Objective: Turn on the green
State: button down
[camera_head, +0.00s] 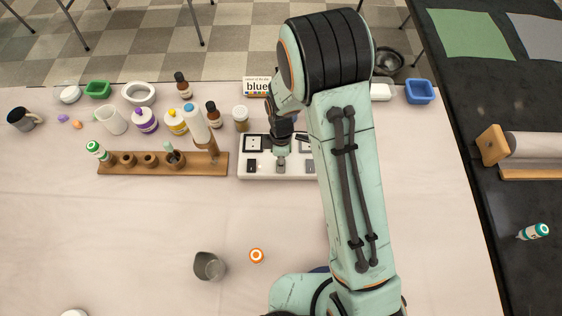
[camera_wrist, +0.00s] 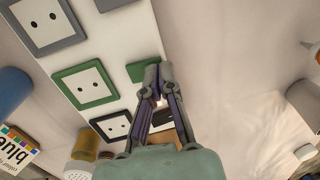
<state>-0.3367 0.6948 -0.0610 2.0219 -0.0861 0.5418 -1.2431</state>
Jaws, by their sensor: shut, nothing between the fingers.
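The white socket panel (camera_head: 243,174) lies on the cloth-covered table, with framed sockets and a row of switches. In the wrist view, the green-framed socket (camera_wrist: 85,86) sits between a black-framed socket (camera_wrist: 113,127) and a grey-framed one (camera_wrist: 45,20). The green switch (camera_wrist: 139,71) lies beside the green socket. My gripper (camera_wrist: 159,76) is shut and empty, its tips at the green switch and partly covering it. I cannot tell whether they touch it. In the head view my gripper (camera_head: 281,163) is over the middle of the panel.
A card reading "blue" (camera_head: 257,87) stands behind the panel. A wooden holder (camera_head: 125,169) with bottles is to the left. The front table area is mostly clear.

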jog(key=shift+s+f, duration=0.1)
jog(key=shift+f, duration=0.15)
jog(key=shift+w+r, duration=0.3)
jog(key=shift+w, duration=0.5)
jog(key=shift+r, duration=0.1)
notch_tip(320, 180, up, 14)
jog(key=s, duration=0.1)
jog(key=shift+s, duration=0.4)
dwell(0.3)
